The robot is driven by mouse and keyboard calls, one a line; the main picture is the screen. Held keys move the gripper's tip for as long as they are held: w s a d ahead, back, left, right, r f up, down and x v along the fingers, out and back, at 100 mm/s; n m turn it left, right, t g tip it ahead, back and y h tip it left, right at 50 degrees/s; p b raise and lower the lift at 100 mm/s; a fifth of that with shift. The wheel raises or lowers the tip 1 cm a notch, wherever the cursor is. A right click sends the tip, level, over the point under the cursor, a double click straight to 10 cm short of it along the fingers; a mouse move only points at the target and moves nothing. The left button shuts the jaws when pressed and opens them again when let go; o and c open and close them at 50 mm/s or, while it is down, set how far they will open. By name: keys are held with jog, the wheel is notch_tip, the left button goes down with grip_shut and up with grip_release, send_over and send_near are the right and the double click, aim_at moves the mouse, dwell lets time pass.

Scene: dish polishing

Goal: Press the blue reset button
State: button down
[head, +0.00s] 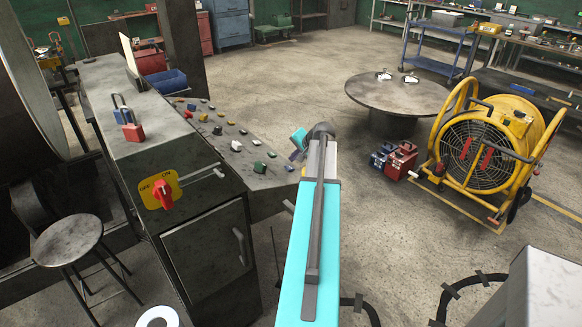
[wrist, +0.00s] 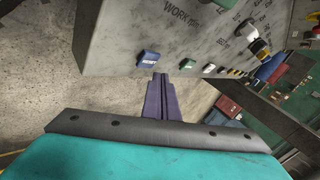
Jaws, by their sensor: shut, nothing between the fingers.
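The blue button (wrist: 149,57) with small white lettering sits at the edge of a grey control panel (wrist: 190,45) in the wrist view. My gripper (wrist: 160,78) has its purple fingers together and empty. In the wrist view the tips are just below and slightly right of the blue button, with a small gap in the picture. I cannot tell their exact depth from the panel. In the head view my gripper (head: 296,157) is at the right end of the sloped panel (head: 225,155), partly hidden by my teal arm.
A red rotary switch (head: 163,194) is on the cabinet side. A round table (head: 385,92) and a yellow fan (head: 480,150) stand to the right.

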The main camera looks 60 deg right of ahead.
jog(key=shift+s+d+r+p, duration=0.1)
jog(key=shift+d+r+p, duration=0.2)
jog(key=shift+r, duration=0.4)
jog(key=shift+s+d+r+p, duration=0.15)
jog(key=shift+r+p, duration=0.2)
jog(key=shift+r, duration=0.35)
jog(key=shift+d+r+p, duration=0.25)
jog(key=shift+r+p, duration=0.05)
jog(key=shift+r, duration=0.4)
